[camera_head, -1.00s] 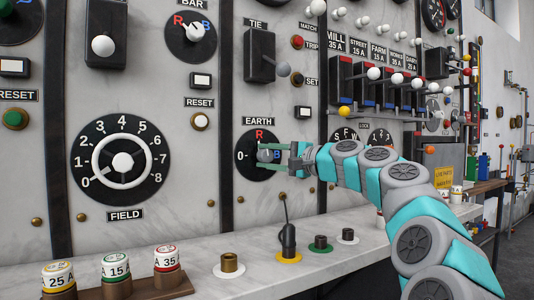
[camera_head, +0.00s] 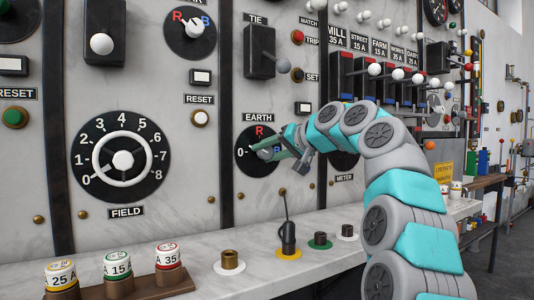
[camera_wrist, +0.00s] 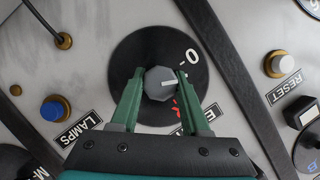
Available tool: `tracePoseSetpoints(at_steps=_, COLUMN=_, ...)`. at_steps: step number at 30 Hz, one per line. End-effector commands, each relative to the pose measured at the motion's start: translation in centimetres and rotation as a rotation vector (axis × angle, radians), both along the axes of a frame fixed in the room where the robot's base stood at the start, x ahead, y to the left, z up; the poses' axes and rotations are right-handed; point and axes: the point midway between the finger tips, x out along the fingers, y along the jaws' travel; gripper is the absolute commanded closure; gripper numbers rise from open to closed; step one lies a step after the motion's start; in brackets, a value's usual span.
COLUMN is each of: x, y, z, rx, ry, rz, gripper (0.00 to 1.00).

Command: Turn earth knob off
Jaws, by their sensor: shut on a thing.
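The earth knob (camera_head: 265,154) is a small grey knob on a black round dial (camera_head: 246,166) under the EARTH label, marked 0, R and B. In the wrist view the knob (camera_wrist: 156,88) has a white pointer mark that points between 0 and R. My gripper (camera_wrist: 160,78) has its two green fingers on either side of the knob, shut on it. In the head view my gripper (camera_head: 271,150) reaches the dial from the right, tilted, and covers part of the dial's right side.
A blue LAMPS button (camera_wrist: 54,108) and a white RESET button (camera_wrist: 277,64) flank the dial in the wrist view. Below it, a ledge (camera_head: 210,285) holds a black plug (camera_head: 288,238) with a cord and several fuses. The FIELD wheel (camera_head: 122,161) is to the left.

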Motion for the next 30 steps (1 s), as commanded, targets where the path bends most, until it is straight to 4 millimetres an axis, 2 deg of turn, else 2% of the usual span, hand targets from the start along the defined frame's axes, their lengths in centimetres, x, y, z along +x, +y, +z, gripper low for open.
tracePoseSetpoints(at_steps=6, x=0.03, y=0.15, z=-0.43, rx=-0.161, ry=-0.099, rz=0.003, gripper=1.00)
tracePoseSetpoints(at_steps=15, x=0.07, y=0.20, z=-0.49, rx=-0.313, ry=-0.200, rz=0.003, gripper=1.00)
tracePoseSetpoints(at_steps=30, x=0.03, y=0.15, z=-0.34, rx=-0.386, ry=-0.252, rz=0.003, gripper=1.00)
